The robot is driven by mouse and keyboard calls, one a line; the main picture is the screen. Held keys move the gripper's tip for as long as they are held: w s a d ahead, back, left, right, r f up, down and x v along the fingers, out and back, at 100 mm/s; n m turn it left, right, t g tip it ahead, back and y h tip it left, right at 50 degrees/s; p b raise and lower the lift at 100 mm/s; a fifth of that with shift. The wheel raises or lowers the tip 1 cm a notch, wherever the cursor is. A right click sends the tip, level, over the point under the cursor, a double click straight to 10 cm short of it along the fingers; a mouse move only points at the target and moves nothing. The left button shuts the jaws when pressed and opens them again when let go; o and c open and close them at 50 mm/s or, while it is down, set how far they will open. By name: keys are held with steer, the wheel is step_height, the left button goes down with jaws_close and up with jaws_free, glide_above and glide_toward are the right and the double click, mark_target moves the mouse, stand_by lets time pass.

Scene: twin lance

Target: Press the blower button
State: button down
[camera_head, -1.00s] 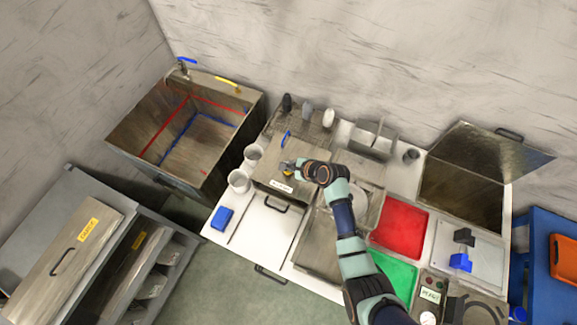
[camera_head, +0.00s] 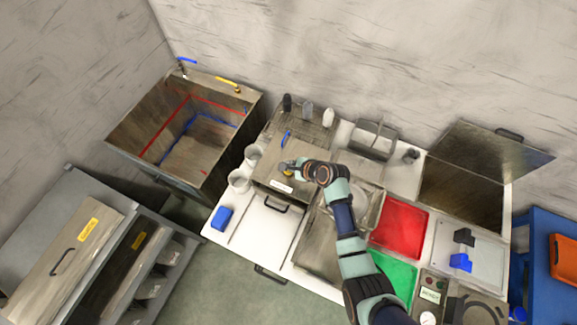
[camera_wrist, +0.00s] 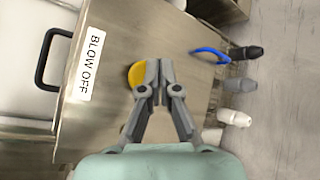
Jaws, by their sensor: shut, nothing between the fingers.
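The metal box labelled "BLOW OFF" (camera_wrist: 150,28) has a round yellow button (camera_wrist: 136,74) on its top face. In the head view the box lid (camera_head: 262,172) shows with the yellow button (camera_head: 288,173) small beside my fingers. My gripper (camera_wrist: 153,66) is shut and empty, its fingertips over the lid in the wrist view. The fingers overlap the right edge of the button, hiding part of it. I cannot tell whether they touch it. In the head view my gripper (camera_head: 286,165) is at the button, seen from above.
White cups (camera_head: 240,180) stand left of the box. Red (camera_head: 400,228) and green (camera_head: 393,275) trays lie to the right.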

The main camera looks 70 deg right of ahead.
steer(key=shift+f, duration=0.1)
steer(key=shift+f, duration=0.3)
steer(key=shift+f+b, duration=0.35)
steer(key=shift+f, duration=0.2)
stand_by(0.7)
steer(key=shift+r+p, duration=1)
steer(key=shift+p, duration=0.1)
step_height(320, 180, up, 5)
steer(key=p, duration=0.5)
stand_by(0.7)
